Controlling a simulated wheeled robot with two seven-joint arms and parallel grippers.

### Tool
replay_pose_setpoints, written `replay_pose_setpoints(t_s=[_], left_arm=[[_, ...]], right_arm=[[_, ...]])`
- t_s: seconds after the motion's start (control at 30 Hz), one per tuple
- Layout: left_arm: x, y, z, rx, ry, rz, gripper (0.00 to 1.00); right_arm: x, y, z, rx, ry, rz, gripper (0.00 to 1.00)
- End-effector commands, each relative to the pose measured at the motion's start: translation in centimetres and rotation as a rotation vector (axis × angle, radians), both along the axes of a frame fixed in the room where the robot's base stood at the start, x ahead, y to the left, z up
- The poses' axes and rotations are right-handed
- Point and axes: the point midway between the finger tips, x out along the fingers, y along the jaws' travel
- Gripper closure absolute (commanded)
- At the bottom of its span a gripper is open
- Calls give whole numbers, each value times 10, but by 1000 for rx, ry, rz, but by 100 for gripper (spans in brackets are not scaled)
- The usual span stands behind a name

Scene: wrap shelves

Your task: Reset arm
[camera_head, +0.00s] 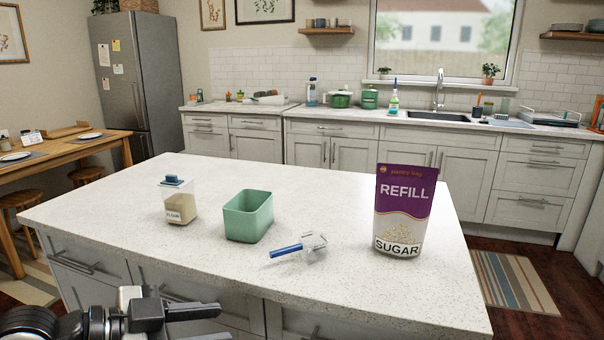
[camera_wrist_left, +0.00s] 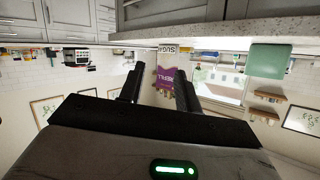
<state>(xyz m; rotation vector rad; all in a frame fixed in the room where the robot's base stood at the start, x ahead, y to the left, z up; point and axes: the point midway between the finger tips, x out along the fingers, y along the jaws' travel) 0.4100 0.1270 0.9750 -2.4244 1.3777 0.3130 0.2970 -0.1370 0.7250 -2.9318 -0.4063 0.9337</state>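My left gripper (camera_head: 212,322) is at the lower left of the head view, in front of the island's near edge. In the left wrist view its two fingers (camera_wrist_left: 158,76) stand apart with nothing between them. My right gripper is in neither view. On the island stand a clear canister (camera_head: 178,204) with a blue lid, a green open bin (camera_head: 249,218) and a purple and white sugar refill pouch (camera_head: 404,212). A clear scoop with a blue handle (camera_head: 294,248) lies between bin and pouch. The wrist view is upside down and shows the pouch (camera_wrist_left: 166,76) and bin (camera_wrist_left: 269,60).
The white speckled island top (camera_head: 330,291) has a bare front strip and clear room around the objects. A wooden table (camera_head: 62,152) with stools is at the left. A counter with a sink (camera_head: 425,116) runs along the back wall.

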Motion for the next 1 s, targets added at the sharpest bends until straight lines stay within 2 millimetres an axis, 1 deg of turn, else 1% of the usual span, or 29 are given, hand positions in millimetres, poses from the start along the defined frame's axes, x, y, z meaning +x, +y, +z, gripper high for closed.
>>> replay_pose_setpoints(t_s=[0.03,0.13,0.27,0.37,0.47,0.5,0.57,0.6,0.7,0.73,0.8,0.87,0.93,1.0], left_arm=[[-1,-5,-9,-19,10,9,66],[-1,-12,-24,-48,21,37,66],[-2,-21,-48,-92,42,95,66],[-6,-26,-72,-130,72,165,66],[-14,-28,-104,-170,118,275,66],[-19,-27,-121,-182,145,336,66],[-31,-23,-148,-191,189,439,66],[-40,-19,-166,-189,218,507,66],[-66,-7,-203,-163,285,655,66],[-73,-4,-212,-152,303,692,66],[-89,3,-229,-126,334,758,66],[-98,7,-238,-109,351,796,66],[-105,10,-244,-97,363,820,66],[-107,11,-246,-91,365,828,66]], right_arm=[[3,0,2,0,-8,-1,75],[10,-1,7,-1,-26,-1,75],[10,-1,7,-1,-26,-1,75],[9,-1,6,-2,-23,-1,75],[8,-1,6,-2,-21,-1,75],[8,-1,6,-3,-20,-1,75],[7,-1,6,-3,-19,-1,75],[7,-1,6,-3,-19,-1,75],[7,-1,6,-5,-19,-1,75],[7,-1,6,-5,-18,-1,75],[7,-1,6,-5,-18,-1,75],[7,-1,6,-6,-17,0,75],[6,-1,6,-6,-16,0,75],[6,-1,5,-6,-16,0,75]])
